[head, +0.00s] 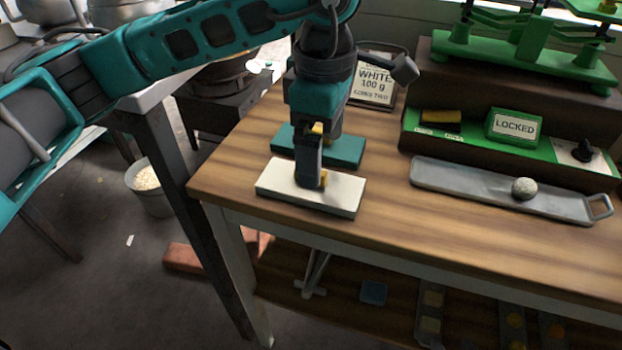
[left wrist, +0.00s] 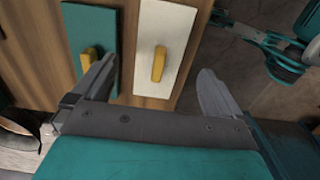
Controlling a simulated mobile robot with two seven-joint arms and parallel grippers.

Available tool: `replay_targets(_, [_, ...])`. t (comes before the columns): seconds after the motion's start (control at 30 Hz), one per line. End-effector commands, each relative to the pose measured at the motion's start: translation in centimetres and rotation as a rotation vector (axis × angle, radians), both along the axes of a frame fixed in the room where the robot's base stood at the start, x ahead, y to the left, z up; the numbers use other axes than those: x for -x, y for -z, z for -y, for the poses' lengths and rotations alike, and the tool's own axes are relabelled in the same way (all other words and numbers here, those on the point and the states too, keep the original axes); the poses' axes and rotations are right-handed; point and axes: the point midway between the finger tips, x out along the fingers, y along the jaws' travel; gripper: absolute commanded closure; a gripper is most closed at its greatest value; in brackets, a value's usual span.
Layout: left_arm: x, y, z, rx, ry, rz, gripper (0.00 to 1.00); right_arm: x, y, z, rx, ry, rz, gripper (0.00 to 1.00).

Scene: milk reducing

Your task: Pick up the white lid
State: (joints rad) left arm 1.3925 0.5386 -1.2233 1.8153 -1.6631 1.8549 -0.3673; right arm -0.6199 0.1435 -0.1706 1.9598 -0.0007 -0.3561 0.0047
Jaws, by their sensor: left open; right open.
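The white lid (head: 330,196) is a flat white slab lying at the left end of the wooden table, near its front edge. It has a yellow handle (head: 323,179), mostly hidden by my gripper in the head view. My left gripper (head: 310,178) points down over the white lid. In the left wrist view my open left gripper (left wrist: 155,75) has spread fingers, with the white lid (left wrist: 168,30) and its yellow handle (left wrist: 159,63) showing between them. The handle appears free of both fingers. My right gripper does not show in either view.
A teal lid (head: 346,151) with its own yellow handle (left wrist: 88,56) lies just behind the white one. A sign (head: 375,82) reading "WHITE 100 g" stands behind. A grey tray (head: 460,184) with a round ball (head: 524,188) and a green "LOCKED" block (head: 513,126) are to the right.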

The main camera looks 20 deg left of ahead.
Motion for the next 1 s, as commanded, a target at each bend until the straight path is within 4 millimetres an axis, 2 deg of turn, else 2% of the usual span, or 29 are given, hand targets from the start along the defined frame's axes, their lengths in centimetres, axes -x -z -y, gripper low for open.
replay_targets(0.23, [0.1, 1.6, -0.4, 0.0, 0.0, -0.003, 0.0, 0.0, -0.2, 0.0, -0.001, -0.001, 0.002, 0.53])
replay_targets(0.5, [0.1, 5.4, -1.1, 0.001, 0.001, -0.003, 0.0, 0.0, -0.2, 0.0, 0.0, -0.001, 0.001, 0.53])
replay_targets(0.73, [0.0, 5.7, -1.1, 0.002, 0.001, -0.001, 0.0, 0.2, 0.2, 0.0, 0.002, 0.0, -0.006, 0.53])
replay_targets(0.77, [0.0, 5.7, -1.1, 0.002, 0.001, -0.001, 0.01, 0.2, 0.2, 0.1, 0.002, 0.0, -0.007, 0.53])
replay_targets(1.0, [0.0, 5.6, -1.1, 0.002, 0.001, -0.001, 0.24, 0.2, 0.2, 0.1, 0.003, 0.0, -0.007, 0.53])
